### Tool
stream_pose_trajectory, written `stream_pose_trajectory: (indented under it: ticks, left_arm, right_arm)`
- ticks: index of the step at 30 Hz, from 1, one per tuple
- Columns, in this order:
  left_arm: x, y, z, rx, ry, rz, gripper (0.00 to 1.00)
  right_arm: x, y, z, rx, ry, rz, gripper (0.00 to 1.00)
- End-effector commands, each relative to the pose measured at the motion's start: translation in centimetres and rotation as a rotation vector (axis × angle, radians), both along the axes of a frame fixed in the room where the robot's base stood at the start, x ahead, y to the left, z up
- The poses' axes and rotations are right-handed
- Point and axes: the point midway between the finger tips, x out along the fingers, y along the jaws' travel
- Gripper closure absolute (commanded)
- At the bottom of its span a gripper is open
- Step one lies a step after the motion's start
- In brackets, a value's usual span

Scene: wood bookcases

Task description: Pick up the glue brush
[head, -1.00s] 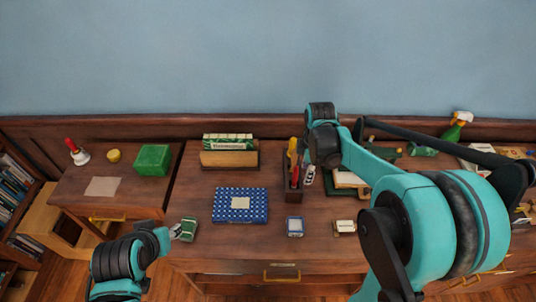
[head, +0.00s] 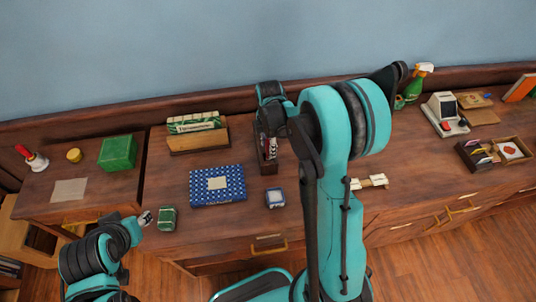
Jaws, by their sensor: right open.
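I cannot make out the glue brush for certain. A dark wooden holder (head: 269,168) stands on the desk, and its upper part is mostly hidden by my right arm. My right gripper (head: 271,147) is over the holder and is open. Its fingers are small and overlap what stands in the holder, so contact cannot be told. My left gripper (head: 146,218) is at the front left of the desk, beside a small green object (head: 167,218). Its jaws are too small to read.
A blue patterned box (head: 217,185) and a small blue-white item (head: 275,198) lie left and in front of the holder. A letter rack (head: 197,135) stands behind. A spray bottle (head: 417,82), a card machine (head: 445,113) and a tray (head: 493,153) are at right.

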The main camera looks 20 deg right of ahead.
Motion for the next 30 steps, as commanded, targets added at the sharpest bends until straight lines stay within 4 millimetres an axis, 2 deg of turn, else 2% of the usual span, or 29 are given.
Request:
stream_pose_trajectory:
  ticks: [4, 5, 9, 21, 25, 30]
  left_arm:
    - [0.0, 0.0, 0.1, 0.0, 0.0, 0.0, 0.6]
    - [0.0, 0.0, 0.1, 0.0, 0.0, 0.0, 0.6]
    - [0.0, 0.0, 0.1, 0.0, 0.0, 0.0, 0.6]
    - [0.0, 0.0, 0.2, 0.0, 0.0, 0.0, 0.6]
    - [0.0, 0.0, 0.9, 0.0, 0.0, 0.0, 0.6]
    - [0.0, 0.0, 2.0, 0.0, 0.0, 0.0, 0.6]
  right_arm:
    - [0.0, 0.0, 0.1, 0.0, 0.0, 0.0, 0.59]
    - [0.0, 0.0, 0.1, 0.0, 0.0, -0.001, 0.62]
    - [0.0, 0.0, 0.1, 0.0, 0.0, -0.001, 0.99]
    - [0.0, 0.0, 0.5, 0.0, 0.0, -0.001, 1.0]
    - [0.0, 0.0, 2.5, 0.0, 0.0, -0.001, 1.0]
    - [0.0, 0.0, 6.2, 0.0, 0.0, -0.001, 1.0]
